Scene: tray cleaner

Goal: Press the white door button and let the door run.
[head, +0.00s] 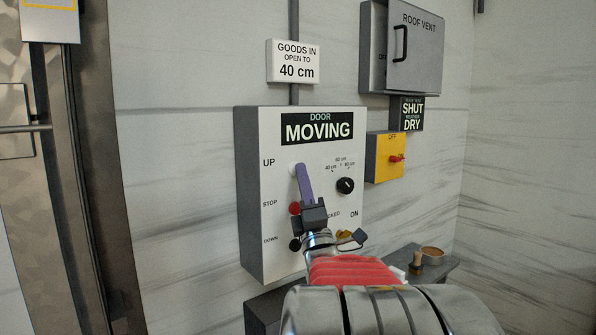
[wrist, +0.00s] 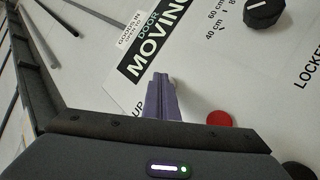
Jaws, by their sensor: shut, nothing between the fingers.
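The door control box (head: 270,240) hangs on the wall in the middle of the head view. Its display (head: 317,127) reads DOOR MOVING. My gripper (head: 299,168) is shut and empty, with its purple fingertips at the white button (head: 293,168) beside the UP label. The fingers cover most of that button, and I cannot tell whether it is pressed in. In the wrist view the fingertips (wrist: 161,78) reach the panel face near UP. The red STOP button (head: 295,208) sits just below, and it shows in the wrist view (wrist: 220,119).
A black dial (head: 345,186) marked in cm is to the right. A black DOWN button (head: 295,245) is lower left. A sign (head: 293,62) reads GOODS IN OPEN TO 40 cm. A yellow switch box (head: 385,157) and a grey roof vent box (head: 415,45) are further right.

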